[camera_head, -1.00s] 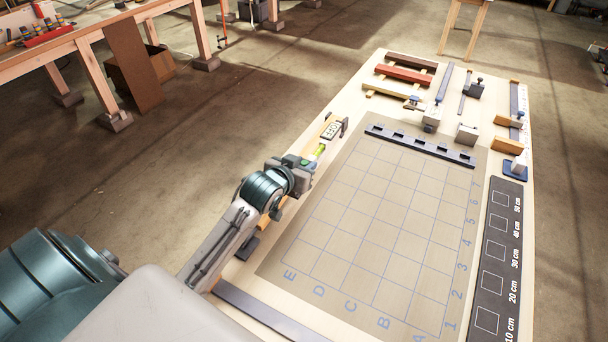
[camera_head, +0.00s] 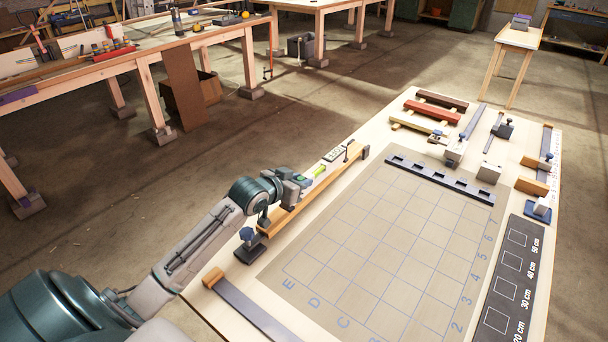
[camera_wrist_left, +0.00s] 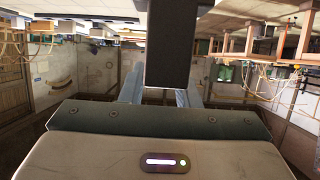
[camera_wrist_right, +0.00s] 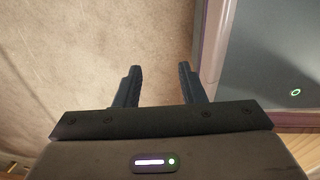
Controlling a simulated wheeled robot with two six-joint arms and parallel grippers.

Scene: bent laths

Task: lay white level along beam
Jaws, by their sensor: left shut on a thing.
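My left gripper (camera_head: 298,186) is at the left edge of the workbench, shut on the near end of the white level. The level (camera_head: 334,155) shows a yellow-green vial and a white label and points away from me. It lies close along the left side of the wooden beam (camera_head: 290,214); I cannot tell whether they touch. A dark clamp (camera_head: 248,243) stands at the beam's near end. In the left wrist view a dark block (camera_wrist_left: 173,45) partly covers the view between the fingers. My right gripper (camera_wrist_right: 160,85) is open and empty in its wrist view.
A gridded mat (camera_head: 392,235) fills the bench middle, with a dark slotted rail (camera_head: 440,178) along its far edge. Coloured laths (camera_head: 432,110), clamps and blocks stand at the far end. A black size board (camera_head: 512,275) lies at the right. A metal strip (camera_head: 250,308) lies in front.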

